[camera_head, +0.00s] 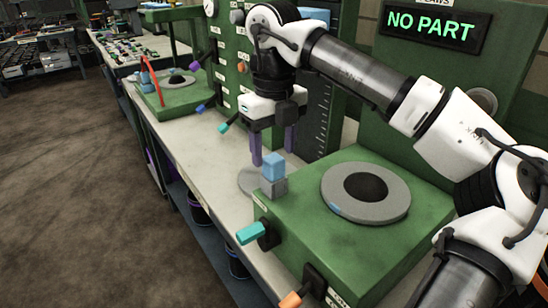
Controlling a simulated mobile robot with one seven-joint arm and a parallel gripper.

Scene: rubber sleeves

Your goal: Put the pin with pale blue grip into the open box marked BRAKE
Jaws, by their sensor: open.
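A pale blue block-like piece (273,167) sits on a grey block at the near green fixture's back left corner. It may be the grip of the pin; no pin shaft shows. The gripper's fingertips appear just behind and above this piece, and I cannot tell the exact gap. Another small blue piece (148,77) is on the far green fixture. I cannot make out any box marked BRAKE.
The near green fixture (400,245) has a grey ring (340,205) with a dark hole on top. A teal handle (250,233) and an orange handle (291,299) stick out of its front. A green panel (230,55) stands behind the gripper. Bare bench (205,160) lies to the left.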

